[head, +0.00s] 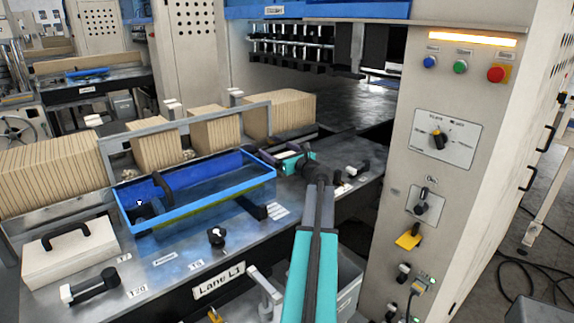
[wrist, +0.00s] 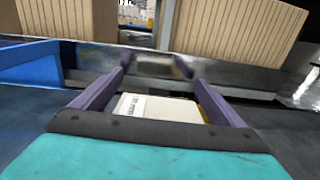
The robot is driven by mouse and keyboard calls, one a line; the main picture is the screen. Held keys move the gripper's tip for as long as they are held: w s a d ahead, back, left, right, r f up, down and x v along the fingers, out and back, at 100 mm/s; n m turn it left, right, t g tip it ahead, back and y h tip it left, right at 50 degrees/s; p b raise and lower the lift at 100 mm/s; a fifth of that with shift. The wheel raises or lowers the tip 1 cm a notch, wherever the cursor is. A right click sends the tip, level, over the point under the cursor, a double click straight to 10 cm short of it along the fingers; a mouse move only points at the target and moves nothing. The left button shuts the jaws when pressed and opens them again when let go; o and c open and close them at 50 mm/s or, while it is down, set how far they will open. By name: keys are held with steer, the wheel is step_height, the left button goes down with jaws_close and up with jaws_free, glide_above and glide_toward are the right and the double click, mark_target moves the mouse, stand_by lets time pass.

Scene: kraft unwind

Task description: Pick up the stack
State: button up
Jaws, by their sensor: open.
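My gripper (head: 290,157) is over the steel bench at the right end of the blue tray, its jaws apart. In the wrist view the two purple fingers of my gripper (wrist: 158,68) stand either side of a small pale, flat item (wrist: 158,107) with a printed label. Whether it is a stack, and whether the fingers touch it, I cannot tell. Larger brown kraft stacks stand on edge behind the metal rail: a long one (head: 50,170) at left, then smaller ones (head: 153,147) and (head: 213,128), and one (head: 280,113) at right behind my gripper.
The blue tray (head: 190,212) lies left of my gripper. A cream box with a black handle (head: 70,252) and black knobs (head: 216,236) are on the bench. The metal rail (head: 200,121) runs behind the tray. A control panel (head: 445,140) rises at right.

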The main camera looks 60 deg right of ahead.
steer(key=shift+c, duration=0.2)
steer(key=c, duration=1.2)
steer(key=shift+c, duration=0.2)
steer(key=shift+r, duration=0.15)
steer(key=shift+r+b, duration=0.45)
steer(key=shift+r, duration=1.05)
steer(key=a+b+v, duration=0.1)
steer(key=v, duration=0.7)
steer(key=w+a+r+b+v, duration=0.1)
steer(key=b+v, duration=0.1)
steer(key=v, duration=0.6)
steer(key=shift+a+r, duration=0.15)
steer(key=shift+r, duration=0.15)
